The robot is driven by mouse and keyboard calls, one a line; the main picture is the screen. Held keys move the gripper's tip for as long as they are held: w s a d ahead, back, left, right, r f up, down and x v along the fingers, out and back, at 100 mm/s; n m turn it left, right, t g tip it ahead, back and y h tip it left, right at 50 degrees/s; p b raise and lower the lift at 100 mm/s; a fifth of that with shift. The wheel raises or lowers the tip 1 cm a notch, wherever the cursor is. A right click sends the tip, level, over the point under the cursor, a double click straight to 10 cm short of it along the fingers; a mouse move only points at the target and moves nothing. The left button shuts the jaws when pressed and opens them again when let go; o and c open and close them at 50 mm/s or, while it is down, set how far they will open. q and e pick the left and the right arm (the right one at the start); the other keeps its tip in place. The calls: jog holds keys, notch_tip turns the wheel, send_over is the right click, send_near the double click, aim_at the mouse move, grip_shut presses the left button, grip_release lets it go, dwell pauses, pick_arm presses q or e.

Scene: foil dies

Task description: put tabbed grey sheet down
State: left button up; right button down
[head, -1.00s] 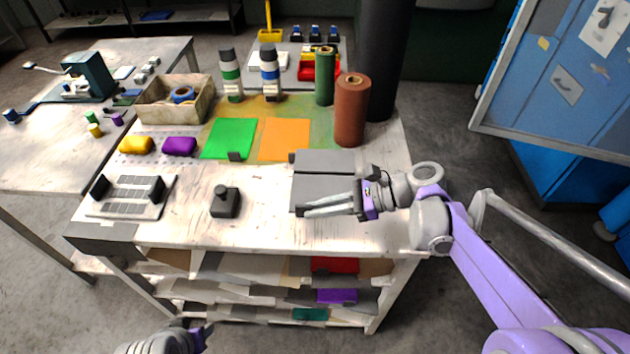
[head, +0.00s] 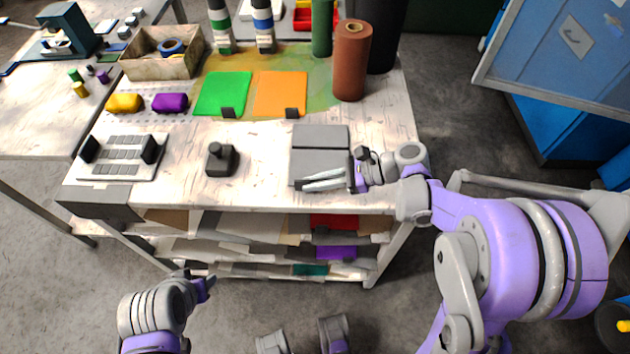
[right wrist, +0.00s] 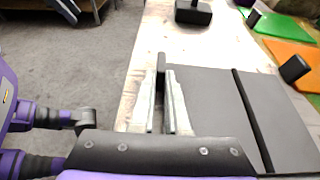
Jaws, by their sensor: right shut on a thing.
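The tabbed grey sheet (head: 319,166) is flat over the right front of the worktable in the head view. It also fills the middle of the right wrist view (right wrist: 207,105). My right gripper (head: 325,180) is shut on its dark tab (right wrist: 161,66) at the sheet's front edge. A second grey panel (head: 320,137) lies right behind it, with a dark line between them. I cannot tell whether the held sheet touches the surface below. My left gripper (head: 207,285) is low, in front of the table, away from the sheet; its jaw opening is unclear.
Orange (head: 281,92) and green (head: 222,93) tabbed sheets lie behind and left. A dark knobbed block (head: 220,160) stands left of the grey sheet. A brown roll (head: 351,62) stands at the back right. Bare worktop (head: 262,165) lies between block and sheet.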

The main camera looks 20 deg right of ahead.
jog(key=shift+f, duration=0.1)
jog(key=c, duration=0.9)
grip_release()
